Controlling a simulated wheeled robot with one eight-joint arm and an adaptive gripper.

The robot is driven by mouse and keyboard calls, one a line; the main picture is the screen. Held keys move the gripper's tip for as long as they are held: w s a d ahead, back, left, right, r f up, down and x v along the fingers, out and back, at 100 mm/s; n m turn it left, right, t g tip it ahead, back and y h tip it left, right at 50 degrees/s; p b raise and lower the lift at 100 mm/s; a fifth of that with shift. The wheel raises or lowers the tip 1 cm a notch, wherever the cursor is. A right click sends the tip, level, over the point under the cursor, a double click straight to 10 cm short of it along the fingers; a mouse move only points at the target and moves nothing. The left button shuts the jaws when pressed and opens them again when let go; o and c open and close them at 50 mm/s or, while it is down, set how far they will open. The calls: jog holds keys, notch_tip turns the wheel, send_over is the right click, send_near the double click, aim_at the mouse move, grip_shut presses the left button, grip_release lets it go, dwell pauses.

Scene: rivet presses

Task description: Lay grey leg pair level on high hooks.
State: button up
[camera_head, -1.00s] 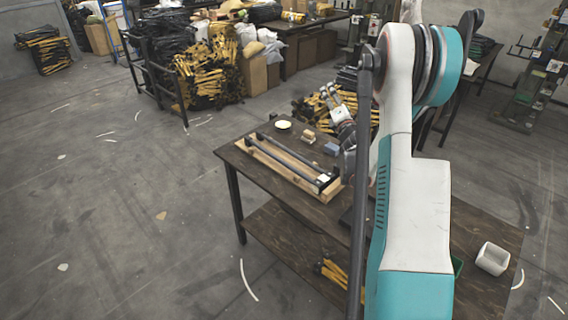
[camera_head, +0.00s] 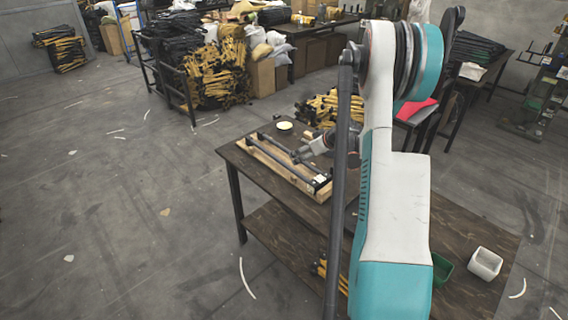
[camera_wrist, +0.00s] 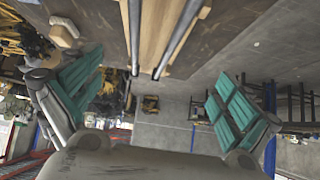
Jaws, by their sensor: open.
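The grey leg pair (camera_head: 279,161) shows as two dark parallel bars lying on a pale wooden board on the workbench. In the wrist view one bar (camera_wrist: 184,38) runs from the top toward the middle, with the other beside it. My gripper (camera_head: 303,157) is over the bars near the bench's far side. In the wrist view my gripper (camera_wrist: 155,98) has its teal-padded fingers wide apart with nothing between them. A rack with short hook-like arms (camera_head: 545,62) stands at the right edge; I cannot tell whether these are the high hooks.
The dark workbench (camera_head: 236,153) has a lower shelf. Piles of yellow and black parts (camera_head: 222,70) stand behind.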

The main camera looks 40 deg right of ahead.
jog(key=x, duration=0.2)
jog(key=b+x, duration=0.1)
jog(key=x, duration=0.2)
jog(key=d+b+x, duration=0.1)
jog(key=x, duration=0.1)
jog(key=shift+s+d+f, duration=0.1)
jog(key=shift+s+f, duration=0.05)
jog(key=shift+f, duration=0.4)
jog(key=shift+b+x, duration=1.6)
jog(key=shift+x, duration=1.7)
jog(key=shift+r, duration=0.2)
jog(key=c, duration=1.6)
notch_tip(320, 180, up, 20)
jog(key=p, duration=0.6)
jog(key=shift+p, duration=0.35)
